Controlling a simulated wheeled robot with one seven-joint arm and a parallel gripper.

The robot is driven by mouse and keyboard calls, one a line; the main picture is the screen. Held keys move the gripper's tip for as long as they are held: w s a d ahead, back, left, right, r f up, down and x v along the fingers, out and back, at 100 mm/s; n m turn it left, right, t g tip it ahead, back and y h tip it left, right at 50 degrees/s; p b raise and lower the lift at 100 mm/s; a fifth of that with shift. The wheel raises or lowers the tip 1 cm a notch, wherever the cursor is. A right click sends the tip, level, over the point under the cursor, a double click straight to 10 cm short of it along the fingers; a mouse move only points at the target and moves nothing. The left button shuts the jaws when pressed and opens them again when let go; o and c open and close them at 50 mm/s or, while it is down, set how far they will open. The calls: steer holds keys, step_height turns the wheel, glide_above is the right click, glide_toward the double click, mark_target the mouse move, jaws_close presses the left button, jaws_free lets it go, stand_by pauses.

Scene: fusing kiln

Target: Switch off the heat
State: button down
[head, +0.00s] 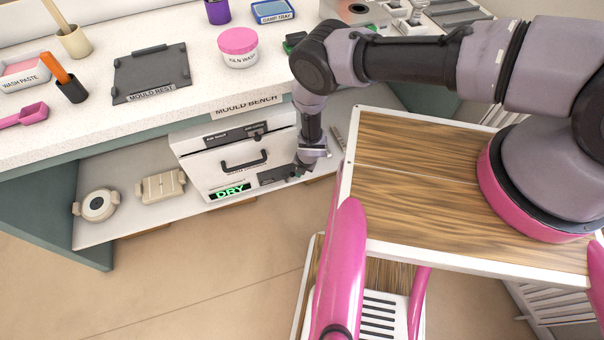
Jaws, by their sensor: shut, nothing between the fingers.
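A white box-shaped unit (200,172) stands on the shelf under the mould bench. Its front has a black arched handle (243,161) and, below that, a lit green display reading "DRY" (232,191). A dark labelled panel (235,135) with a small black part runs along its upper edge. My gripper (264,180) is shut and empty, at the lower right of the unit's front, just right of the display. The gripper and wrist hide that corner. I cannot make out a heat switch, or whether the fingers touch the front.
The mould bench top (190,105) overhangs the unit and carries a mould rest (152,75), a pink-lidded kiln wash jar (238,47) and cups. Two beige moulds, one round (98,205) and one rectangular (160,186), lie on the shelf left. Floor in front is clear.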

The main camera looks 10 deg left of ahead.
mark_target(292, 176)
steer(key=shift+s+a+r, duration=0.25)
steer(key=shift+s+a, duration=0.1)
steer(key=shift+a, duration=0.15)
steer(key=shift+s+a+r, duration=0.25)
steer(key=shift+s+a, duration=0.05)
steer(key=shift+a, duration=0.15)
steer(key=shift+r, duration=0.1)
steer(key=shift+a+r, duration=0.1)
steer(key=shift+r, duration=0.65)
steer(key=shift+w+d, duration=0.1)
steer(key=shift+d, duration=0.1)
